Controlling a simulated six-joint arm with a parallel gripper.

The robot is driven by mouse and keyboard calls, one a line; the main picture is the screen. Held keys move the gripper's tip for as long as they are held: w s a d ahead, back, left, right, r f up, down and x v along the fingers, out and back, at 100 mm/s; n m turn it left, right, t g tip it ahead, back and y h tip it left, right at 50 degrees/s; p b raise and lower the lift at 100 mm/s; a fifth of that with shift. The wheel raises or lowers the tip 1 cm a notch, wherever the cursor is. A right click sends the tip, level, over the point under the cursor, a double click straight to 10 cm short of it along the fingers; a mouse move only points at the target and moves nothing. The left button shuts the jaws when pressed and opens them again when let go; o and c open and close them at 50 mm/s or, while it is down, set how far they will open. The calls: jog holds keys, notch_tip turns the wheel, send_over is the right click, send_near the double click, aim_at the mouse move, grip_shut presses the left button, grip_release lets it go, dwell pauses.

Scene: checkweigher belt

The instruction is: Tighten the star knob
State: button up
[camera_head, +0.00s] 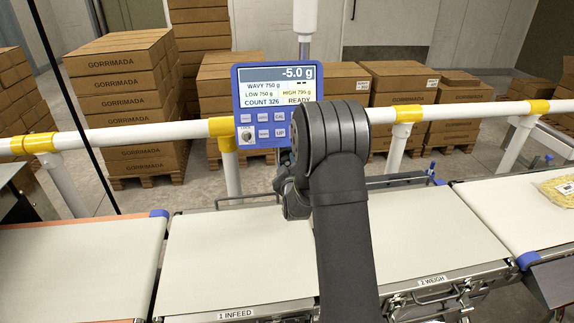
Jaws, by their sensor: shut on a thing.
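My gripper (291,203) is partly in view at the left of my dark wrist, low over the back edge of the belts, below the blue display unit. Its fingers are mostly hidden by my own arm. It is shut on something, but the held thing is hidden. I cannot make out the star knob; my arm covers the area around the gripper. The blue display unit (276,105) reads -5.0 g, COUNT 326 and READY.
The infeed belt (235,255) and weigh belt (435,225) are bare. A thin metal guide rail (398,179) runs behind the weigh belt. A white rail (180,132) crosses behind. A yellow bag (560,190) lies on the right belt. Stacked cartons (120,95) stand behind.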

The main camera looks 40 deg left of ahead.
jog(key=m, duration=0.4)
jog(key=shift+m, duration=0.4)
jog(key=m, duration=1)
jog(key=shift+w, duration=0.1)
jog(key=m, duration=0.4)
jog(key=shift+d+m, duration=0.1)
jog(key=shift+m, duration=0.3)
jog(key=o, duration=1)
